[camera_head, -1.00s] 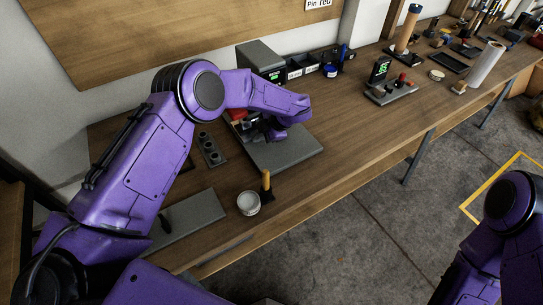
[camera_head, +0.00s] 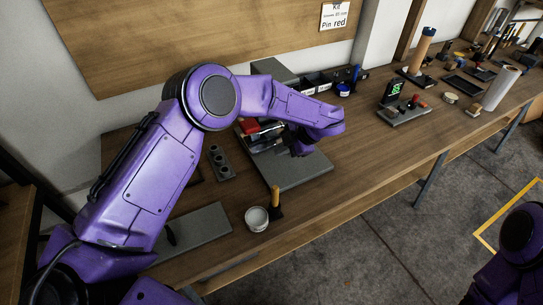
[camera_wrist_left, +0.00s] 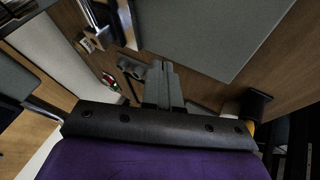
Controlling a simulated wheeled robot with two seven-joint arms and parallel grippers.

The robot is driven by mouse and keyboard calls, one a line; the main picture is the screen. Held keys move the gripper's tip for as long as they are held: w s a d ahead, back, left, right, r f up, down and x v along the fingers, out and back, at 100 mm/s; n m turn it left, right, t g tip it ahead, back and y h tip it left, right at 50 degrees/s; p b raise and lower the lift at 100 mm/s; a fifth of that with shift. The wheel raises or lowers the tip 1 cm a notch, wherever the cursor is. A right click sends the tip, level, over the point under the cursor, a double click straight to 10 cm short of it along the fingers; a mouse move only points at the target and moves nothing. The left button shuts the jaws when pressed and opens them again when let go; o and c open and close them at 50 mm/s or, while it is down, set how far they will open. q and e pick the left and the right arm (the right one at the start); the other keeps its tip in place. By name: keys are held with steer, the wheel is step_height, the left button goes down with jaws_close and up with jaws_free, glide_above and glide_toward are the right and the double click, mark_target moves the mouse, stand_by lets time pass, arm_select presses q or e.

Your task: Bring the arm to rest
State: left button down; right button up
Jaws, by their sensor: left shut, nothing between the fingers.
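My left arm (camera_head: 140,180) comes in from the left, bends at the elbow and reaches over the workbench. Its left gripper (camera_head: 301,149) hangs above the grey mat (camera_head: 308,170), near the mat's back part. In the left wrist view the two fingers (camera_wrist_left: 163,82) are together, with nothing seen between them. The wrist partly hides the fingers in the head view. My right arm (camera_head: 520,240) shows only in part at the lower right, and its gripper is outside the picture.
A red-and-black fixture (camera_head: 257,133) stands close beside the left forearm. A display stand (camera_head: 402,108) is to the right. Bare bench top lies between it and the mat.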

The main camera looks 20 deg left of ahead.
arm_select(q)
steer(key=v, duration=0.4)
steer(key=shift+w+d+r, duration=0.1)
steer(key=shift+w+r, duration=0.05)
arm_select(e)
steer(key=shift+w+f, duration=0.1)
steer(key=shift+f, duration=0.5)
arm_select(q)
steer(key=p+x, duration=0.2)
steer(key=x, duration=0.8)
steer(key=shift+w+a, duration=0.15)
steer(key=shift+a, duration=0.2)
steer(key=shift+w+a+f+b, duration=0.2)
steer(key=shift+w+a+b, duration=0.15)
steer(key=shift+w+a, duration=0.85)
arm_select(e)
steer(key=shift+w+r, duration=0.35)
steer(key=shift+r, duration=0.55)
arm_select(q)
steer(key=shift+r, duration=0.1)
